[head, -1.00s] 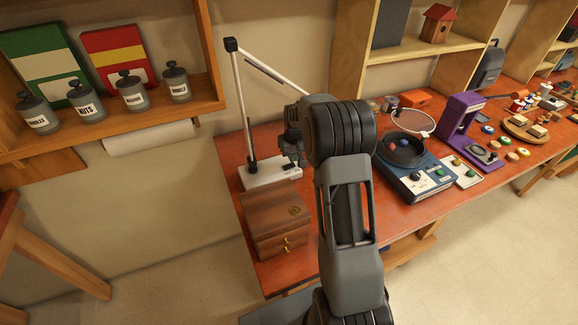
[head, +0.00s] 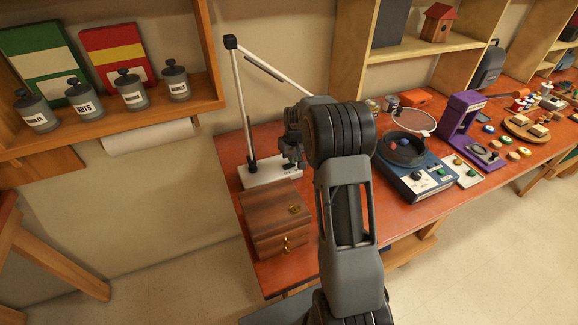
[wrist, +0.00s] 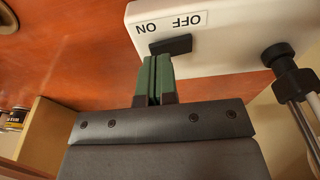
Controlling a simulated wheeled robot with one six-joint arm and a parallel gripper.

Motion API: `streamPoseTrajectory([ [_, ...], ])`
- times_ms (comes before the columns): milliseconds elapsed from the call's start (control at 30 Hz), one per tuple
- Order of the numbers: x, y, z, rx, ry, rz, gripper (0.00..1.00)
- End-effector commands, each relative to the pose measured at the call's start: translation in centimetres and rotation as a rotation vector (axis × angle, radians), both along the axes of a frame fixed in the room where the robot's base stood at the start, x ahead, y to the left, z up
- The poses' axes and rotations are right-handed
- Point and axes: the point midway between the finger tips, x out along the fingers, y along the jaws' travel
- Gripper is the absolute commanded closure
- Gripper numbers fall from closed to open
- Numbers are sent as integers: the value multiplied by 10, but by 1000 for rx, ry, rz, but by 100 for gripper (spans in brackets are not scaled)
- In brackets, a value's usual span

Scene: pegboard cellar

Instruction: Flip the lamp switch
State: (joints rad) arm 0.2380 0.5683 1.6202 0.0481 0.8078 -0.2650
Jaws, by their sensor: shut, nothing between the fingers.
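The desk lamp (head: 240,105) stands on the left end of the workbench, with a thin white pole and a white base (head: 258,180). In the wrist view the white lamp base (wrist: 226,42) fills the upper right. It carries an ON/OFF label (wrist: 172,23), seen upside down, and a black switch (wrist: 172,45) beside it. My gripper (wrist: 156,60) is shut and empty, its green fingertips together at the ON-side end of the switch. I cannot tell whether they touch it. In the head view my gripper (head: 292,158) is beside the lamp base, partly hidden by my arm.
A wooden box with drawers (head: 275,218) stands in front of the lamp base. A blue turntable-like device (head: 415,180) and a purple stand (head: 458,125) are to the right. A shelf with several jars (head: 130,95) hangs at the left.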

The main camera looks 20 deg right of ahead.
Motion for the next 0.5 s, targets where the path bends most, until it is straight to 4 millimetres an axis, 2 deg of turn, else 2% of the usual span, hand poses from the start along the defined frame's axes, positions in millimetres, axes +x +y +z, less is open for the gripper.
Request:
streamPoseTrajectory([
  [500, 0, 0, -9, 0, 0, 0, 100],
])
